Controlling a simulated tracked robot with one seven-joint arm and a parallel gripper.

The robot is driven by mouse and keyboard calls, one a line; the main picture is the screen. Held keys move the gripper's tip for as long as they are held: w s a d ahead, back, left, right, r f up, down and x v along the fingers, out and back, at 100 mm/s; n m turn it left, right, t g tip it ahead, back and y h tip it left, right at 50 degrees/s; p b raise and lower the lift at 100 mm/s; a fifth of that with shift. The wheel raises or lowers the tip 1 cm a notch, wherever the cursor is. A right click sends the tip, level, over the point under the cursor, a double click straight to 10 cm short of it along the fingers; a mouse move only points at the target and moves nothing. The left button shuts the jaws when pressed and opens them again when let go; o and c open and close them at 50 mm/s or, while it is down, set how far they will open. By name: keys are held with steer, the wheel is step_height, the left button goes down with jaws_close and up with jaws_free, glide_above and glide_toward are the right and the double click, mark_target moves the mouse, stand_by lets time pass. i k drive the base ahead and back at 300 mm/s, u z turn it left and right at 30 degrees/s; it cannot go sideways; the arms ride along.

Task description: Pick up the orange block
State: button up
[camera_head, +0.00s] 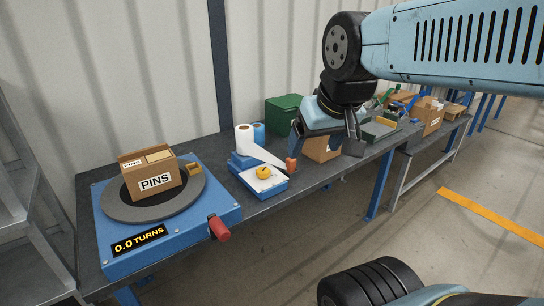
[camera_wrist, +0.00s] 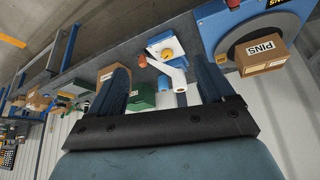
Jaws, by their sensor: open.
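A small orange block (camera_head: 291,165) stands at the front edge of the workbench, beside a blue and white device with a round yellow thing (camera_head: 263,172) on top. In the wrist view the orange block (camera_wrist: 142,61) shows small and far off, between the fingers and nearer the left one. My gripper (camera_head: 325,142) is above the bench, to the right of the block in the head view, and apart from it. Its two fingers are spread and nothing is between them in the wrist view (camera_wrist: 160,72).
A cardboard box marked PINS (camera_head: 155,180) sits on a blue turntable (camera_head: 120,255) reading 0.0 TURNS, with a red handle (camera_head: 219,228). A white roll (camera_head: 244,139), a green bin (camera_head: 284,115) and a cardboard box (camera_head: 322,149) stand near the block. The floor in front is open.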

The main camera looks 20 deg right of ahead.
mark_target(291, 164)
steer(key=u, duration=1.2)
steer(key=i, duration=0.1)
steer(key=z, duration=2.5)
steer(key=k, duration=1)
steer(key=u, duration=0.7)
steer(key=i, duration=1)
